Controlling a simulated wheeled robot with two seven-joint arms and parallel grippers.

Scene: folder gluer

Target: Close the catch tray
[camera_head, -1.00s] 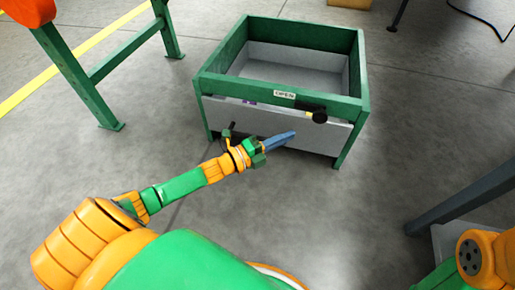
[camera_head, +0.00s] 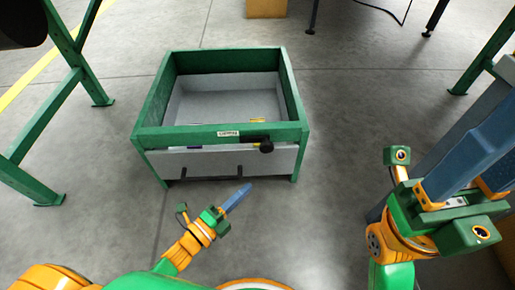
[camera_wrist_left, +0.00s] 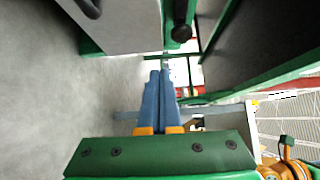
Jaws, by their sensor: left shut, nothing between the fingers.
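The catch tray's grey front panel (camera_head: 225,161) sits below the front rail of a green frame (camera_head: 185,134). The tray's grey inside shows through the open top. A dark bar-like handle (camera_head: 211,175) runs along the panel's lower part. How far the panel stands out from the frame is hard to tell. My left gripper (camera_head: 248,187) is shut and empty, in front of and below the panel, apparently apart from it. In the left wrist view, its blue fingers (camera_wrist_left: 161,75) lie together and the grey panel (camera_wrist_left: 125,28) is at upper left. My right gripper (camera_head: 492,150) is open at the right, its tips cut off.
A black knob (camera_head: 266,146) and a small white label (camera_head: 228,133) are on the front rail. Green legs (camera_head: 70,95) stand at left and a cardboard box (camera_head: 267,8) behind. The floor (camera_head: 330,210) right of the frame is clear.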

